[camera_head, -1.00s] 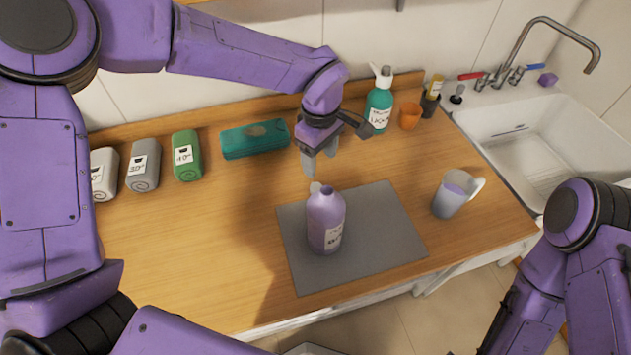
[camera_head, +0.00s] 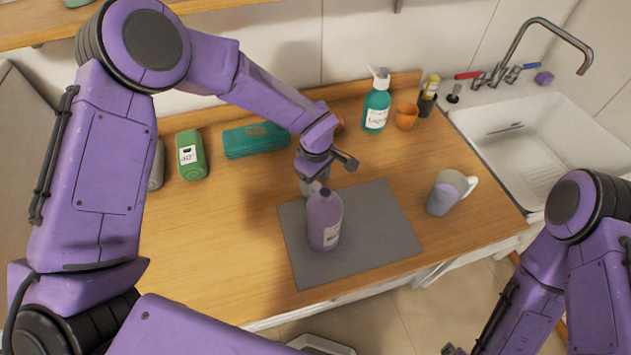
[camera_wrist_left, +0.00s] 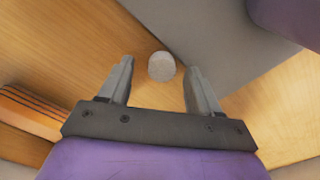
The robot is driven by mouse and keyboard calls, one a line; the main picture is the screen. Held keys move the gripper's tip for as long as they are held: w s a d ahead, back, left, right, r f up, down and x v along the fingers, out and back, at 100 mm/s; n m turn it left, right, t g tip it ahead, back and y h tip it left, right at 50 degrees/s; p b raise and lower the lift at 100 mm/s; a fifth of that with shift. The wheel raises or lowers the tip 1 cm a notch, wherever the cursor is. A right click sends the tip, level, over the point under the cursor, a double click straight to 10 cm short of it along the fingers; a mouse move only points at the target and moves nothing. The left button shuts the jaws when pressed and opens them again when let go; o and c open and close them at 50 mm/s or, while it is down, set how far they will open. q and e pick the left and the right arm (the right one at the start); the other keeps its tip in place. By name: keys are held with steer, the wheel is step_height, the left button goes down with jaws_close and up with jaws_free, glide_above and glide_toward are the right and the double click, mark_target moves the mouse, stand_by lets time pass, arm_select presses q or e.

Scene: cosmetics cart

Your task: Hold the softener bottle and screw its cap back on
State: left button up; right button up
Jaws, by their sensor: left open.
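The softener bottle (camera_head: 323,222), purple with a pale label, stands upright on the grey mat (camera_head: 379,235). Its neck shows no cap. A small pale round cap (camera_head: 315,187) shows just behind the bottle's neck. In the left wrist view the cap (camera_wrist_left: 162,66) lies by the mat's edge, ahead of and between the fingertips, apart from both. My left gripper (camera_head: 307,186) is open, pointing down behind the bottle; its spread, empty fingers (camera_wrist_left: 158,75) show in the wrist view. Part of the bottle (camera_wrist_left: 290,18) fills that view's top right corner. My right gripper's fingers are out of view.
A measuring jug (camera_head: 446,192) with purplish liquid stands right of the mat. The sink (camera_head: 530,145) is at right. The counter left of the mat is clear.

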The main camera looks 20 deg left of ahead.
mark_target(315, 185)
arm_select(q)
steer(key=shift+f, duration=0.25)
steer(key=shift+s, duration=0.15)
steer(key=c, duration=1.1)
steer(key=shift+r, duration=0.2)
step_height(315, 185, up, 10)
steer(key=b, duration=0.2)
steer(key=shift+f+b, duration=0.2)
steer(key=shift+b, duration=0.15)
